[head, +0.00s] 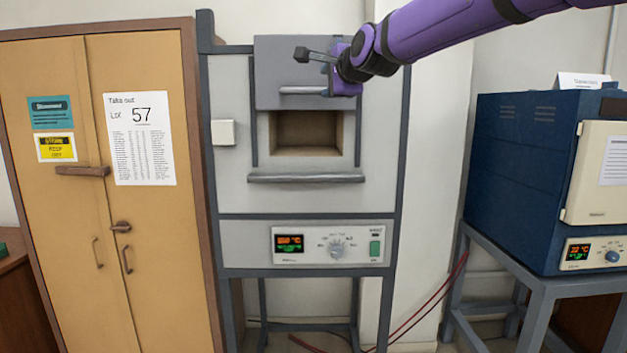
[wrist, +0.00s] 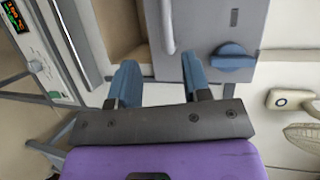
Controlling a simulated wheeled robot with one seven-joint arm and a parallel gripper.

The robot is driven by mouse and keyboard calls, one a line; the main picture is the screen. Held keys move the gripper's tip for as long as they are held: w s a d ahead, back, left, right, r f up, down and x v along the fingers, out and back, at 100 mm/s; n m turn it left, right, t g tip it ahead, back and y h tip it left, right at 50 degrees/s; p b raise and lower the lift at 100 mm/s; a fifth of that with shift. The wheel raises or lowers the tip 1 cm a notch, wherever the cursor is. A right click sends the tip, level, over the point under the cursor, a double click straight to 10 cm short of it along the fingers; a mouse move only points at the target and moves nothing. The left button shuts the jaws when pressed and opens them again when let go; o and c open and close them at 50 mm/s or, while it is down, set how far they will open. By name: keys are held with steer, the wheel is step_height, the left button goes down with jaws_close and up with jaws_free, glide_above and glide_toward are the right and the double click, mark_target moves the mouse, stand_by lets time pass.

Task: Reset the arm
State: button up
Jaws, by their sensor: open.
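My gripper (head: 314,57) is in front of the upper right part of the middle furnace, close to its raised grey door (head: 272,70). In the wrist view, the two blue fingers of my gripper (wrist: 159,76) are spread apart with nothing between them. The purple arm reaches in from the upper right of the head view. The door's handle bar (head: 300,90) shows below the gripper, and also beyond the fingers in the wrist view (wrist: 167,27). Whether the gripper touches the door cannot be told.
The furnace chamber (head: 308,132) is open and looks empty, with a ledge (head: 306,178) below it. A control panel (head: 332,245) sits lower. A tan cabinet (head: 60,230) stands left. A blue furnace (head: 520,170) stands right on a grey stand (head: 548,290).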

steer(key=s+d+f+n+g+h, duration=0.2)
steer(key=s+d+f+n, duration=0.1)
steer(key=s+d, duration=0.55)
steer(key=s+d+f+n+g+h, duration=0.1)
steer(key=s+d+f, duration=0.4)
steer(key=s, duration=0.6)
steer(key=s+d+f+n+g+h, duration=0.1)
steer(key=s+d+f+n+g, duration=0.2)
steer(key=s+d+f+n, duration=0.3)
steer(key=s+d+f+n+g+h, duration=0.2)
steer(key=s+d+f, duration=0.4)
steer(key=s, duration=1.1)
step_height(320, 180, down, 4)
steer(key=shift+d+f+n+g, duration=0.15)
steer(key=shift+n+g, duration=0.45)
steer(key=shift+n, duration=0.3)
